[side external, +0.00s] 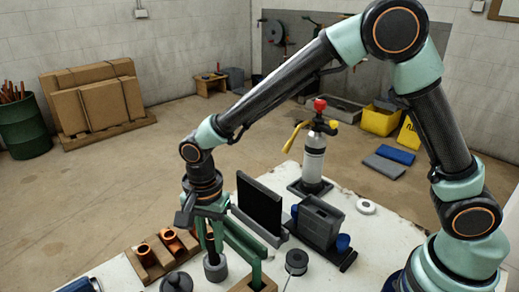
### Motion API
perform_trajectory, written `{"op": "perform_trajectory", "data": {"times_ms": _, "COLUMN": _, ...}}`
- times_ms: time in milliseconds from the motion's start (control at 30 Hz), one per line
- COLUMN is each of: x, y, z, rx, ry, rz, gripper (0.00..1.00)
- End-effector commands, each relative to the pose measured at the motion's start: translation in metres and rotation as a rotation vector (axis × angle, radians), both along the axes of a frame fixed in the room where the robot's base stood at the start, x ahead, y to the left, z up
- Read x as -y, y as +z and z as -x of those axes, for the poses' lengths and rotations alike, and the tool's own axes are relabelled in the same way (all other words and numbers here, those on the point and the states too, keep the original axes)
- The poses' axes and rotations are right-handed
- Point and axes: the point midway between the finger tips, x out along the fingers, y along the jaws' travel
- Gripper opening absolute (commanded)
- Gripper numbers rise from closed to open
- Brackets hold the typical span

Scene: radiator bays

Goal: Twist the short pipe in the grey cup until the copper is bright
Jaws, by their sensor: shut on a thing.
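The grey cup (215,269) stands near the front edge of the white table. My gripper (207,226) points down just above it, shut on the short pipe (210,243). A little copper colour shows between the gripper and the cup. The pipe looks upright with its lower end in the cup, but that end is hidden. The gripper partly covers the pipe, and I cannot tell how bright its copper is.
A wooden rack (156,268) with copper fittings (172,241) stands left of the cup. A dark lidded pot (176,282) is in front. A green stand (245,240) is close on the right. Beyond are a black panel (259,207), a grey bin (320,221) and a torch cylinder (314,160).

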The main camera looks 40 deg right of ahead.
Motion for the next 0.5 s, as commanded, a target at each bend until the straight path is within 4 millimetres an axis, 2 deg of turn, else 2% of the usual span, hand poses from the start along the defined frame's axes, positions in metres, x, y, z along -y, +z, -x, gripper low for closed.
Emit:
{"op": "perform_trajectory", "data": {"times_ms": 233, "x": 0.000, "y": -0.013, "z": 0.000, "rx": -0.001, "ry": 0.000, "rz": 0.001, "gripper": 0.00}}
{"op": "perform_trajectory", "data": {"times_ms": 500, "x": 0.000, "y": -0.016, "z": 0.000, "rx": 0.001, "ry": 0.000, "rz": -0.001, "gripper": 0.00}}
